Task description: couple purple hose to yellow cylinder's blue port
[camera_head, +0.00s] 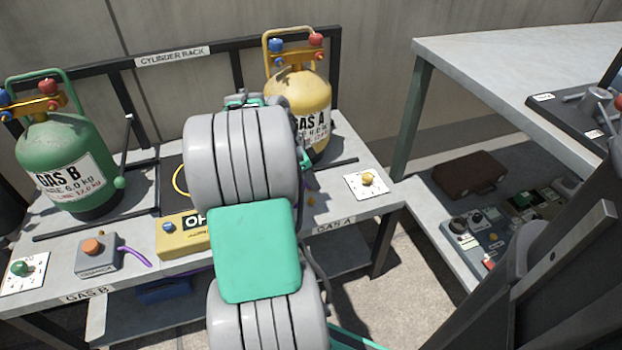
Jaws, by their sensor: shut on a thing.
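The yellow cylinder (300,88), labelled GAS A, stands upright at the rack's right end. Its blue port (275,45) is at the upper left of its valve, with a red port (316,39) to the right. No hose shows at the blue port. A short length of purple hose (135,255) comes out of the right side of a grey box with an orange knob (92,246); its further course cannot be followed. My arm crosses the middle of the view and covers part of the yellow cylinder. My gripper is hidden behind it, so its fingers and any hold do not show.
A green GAS B cylinder (67,160) with blue and red ports stands at left. A yellow box (184,236) sits on the bench partly behind my arm. A dial plate with a yellow knob (367,183) lies at right. A grey table (520,60) stands farther right.

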